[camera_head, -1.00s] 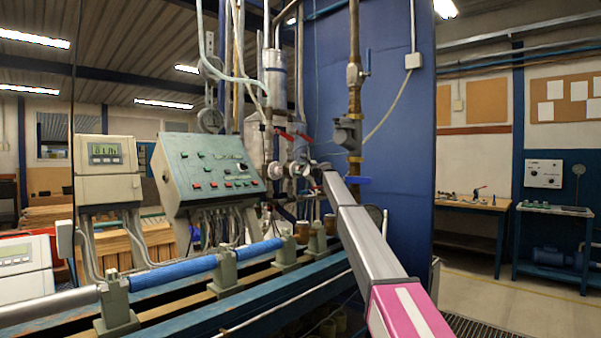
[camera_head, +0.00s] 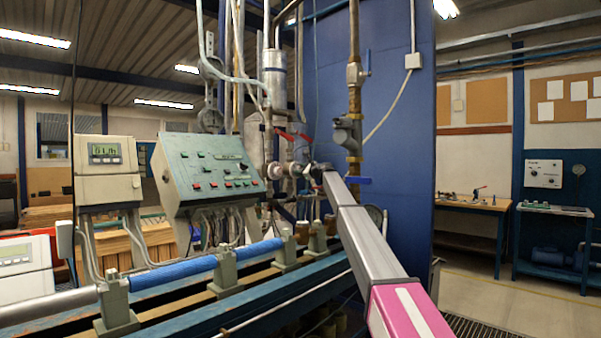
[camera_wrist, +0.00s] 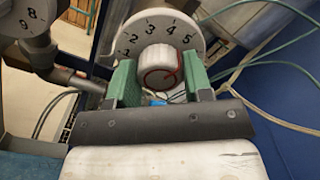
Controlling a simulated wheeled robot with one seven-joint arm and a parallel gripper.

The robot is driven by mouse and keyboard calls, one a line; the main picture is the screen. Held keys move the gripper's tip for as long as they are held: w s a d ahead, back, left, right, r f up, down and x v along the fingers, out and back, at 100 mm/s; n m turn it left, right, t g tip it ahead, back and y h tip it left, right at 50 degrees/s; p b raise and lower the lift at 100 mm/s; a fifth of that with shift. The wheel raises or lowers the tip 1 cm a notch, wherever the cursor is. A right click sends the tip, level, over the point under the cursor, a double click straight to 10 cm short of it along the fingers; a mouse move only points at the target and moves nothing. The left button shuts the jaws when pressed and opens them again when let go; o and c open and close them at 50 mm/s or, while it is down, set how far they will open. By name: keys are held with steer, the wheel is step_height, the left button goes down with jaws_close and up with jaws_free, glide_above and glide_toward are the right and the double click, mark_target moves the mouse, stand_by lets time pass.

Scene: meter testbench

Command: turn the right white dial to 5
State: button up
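The right white dial is in the wrist view: a round white plate (camera_wrist: 160,28) with black numbers 1 to 5 showing along its upper rim, and a white knob (camera_wrist: 158,60) at its middle. A thin red line curves over the knob's front. My gripper (camera_wrist: 160,78) has its two green fingers on either side of the knob, close against it with no clear gap. The lower part of the plate is hidden by the fingers and gripper body. In the head view my gripper (camera_head: 318,172) reaches the pipework, and the dial is too small to read.
Another white dial (camera_wrist: 22,15), with 8 and 9 visible, is at the wrist view's upper left. Hoses (camera_wrist: 262,45) run on the right before a blue panel (camera_head: 395,130). A green control box (camera_head: 210,168) and a blue pipe (camera_head: 172,272) stand left of my arm.

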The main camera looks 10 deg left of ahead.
steer(key=shift+o, duration=1.4)
steer(key=shift+d, duration=0.1)
steer(key=v, duration=1)
steer(key=shift+s+d, duration=0.25)
